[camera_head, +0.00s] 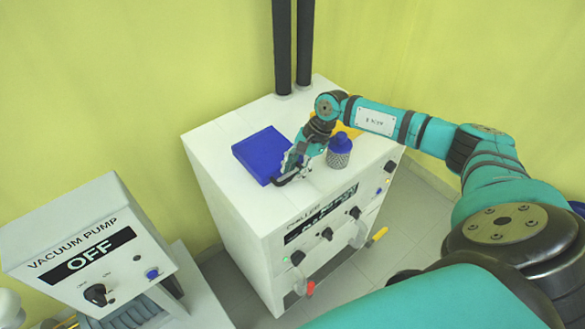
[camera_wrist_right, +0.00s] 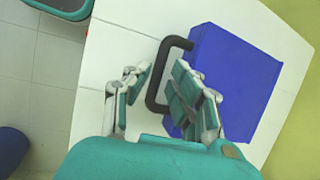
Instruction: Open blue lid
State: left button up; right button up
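The blue lid (camera_head: 258,153) is a flat square block lying on the white top of the chiller. In the right wrist view the lid (camera_wrist_right: 238,75) has a black bar handle (camera_wrist_right: 157,75) on its near edge. My right gripper (camera_head: 287,172) is at the lid's handle side. In the wrist view my right gripper (camera_wrist_right: 160,90) is open, one finger on each side of the handle bar. The finger over the lid hides part of the handle and lid edge. I cannot tell whether either finger touches the handle. My left gripper is not in view.
A patterned bottle with a blue cap (camera_head: 339,152) stands on the chiller (camera_head: 235,205), right of my gripper. A yellow object (camera_head: 350,130) is partly hidden behind my arm. Two black pipes (camera_head: 283,45) rise behind. A vacuum pump (camera_head: 90,250) reading OFF stands at left.

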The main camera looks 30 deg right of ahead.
jog(key=shift+x, duration=0.75)
grip_shut()
